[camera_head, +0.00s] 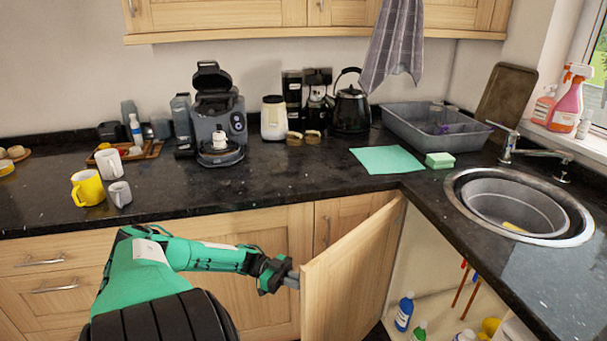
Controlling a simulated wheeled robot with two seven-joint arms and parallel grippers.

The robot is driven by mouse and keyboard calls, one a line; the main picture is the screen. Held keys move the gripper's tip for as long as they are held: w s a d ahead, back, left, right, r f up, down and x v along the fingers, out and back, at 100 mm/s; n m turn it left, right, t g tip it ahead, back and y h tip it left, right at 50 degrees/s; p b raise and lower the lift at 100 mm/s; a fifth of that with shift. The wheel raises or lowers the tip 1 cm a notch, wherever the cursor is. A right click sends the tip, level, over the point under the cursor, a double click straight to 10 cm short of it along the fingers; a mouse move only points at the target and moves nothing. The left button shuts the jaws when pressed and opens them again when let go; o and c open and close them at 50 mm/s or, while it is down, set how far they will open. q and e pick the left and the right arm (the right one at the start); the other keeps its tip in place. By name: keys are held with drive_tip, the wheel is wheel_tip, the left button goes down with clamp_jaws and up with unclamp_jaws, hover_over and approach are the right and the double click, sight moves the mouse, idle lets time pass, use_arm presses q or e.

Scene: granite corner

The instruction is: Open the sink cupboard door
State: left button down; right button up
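The sink cupboard door (350,273) is pale wood. It stands swung wide open below the worktop corner, with the cupboard inside (430,260) showing to its right. My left gripper (287,278) is at the free, left edge of the door. Its fingertips meet or pass behind that edge, so I cannot tell whether they are closed on a handle. No handle shows on the door. My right gripper is not in view.
Bottles, including a blue one (404,311), stand in the cupboard. Above is the dark worktop (290,180) with a round sink (515,207). Mugs, including a yellow one (88,188), stand at the left. Closed wooden units lie behind my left arm.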

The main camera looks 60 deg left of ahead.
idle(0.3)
use_arm(q)
drive_tip(key=c, duration=1.6)
unclamp_jaws()
drive_tip(key=shift+c, duration=0.2)
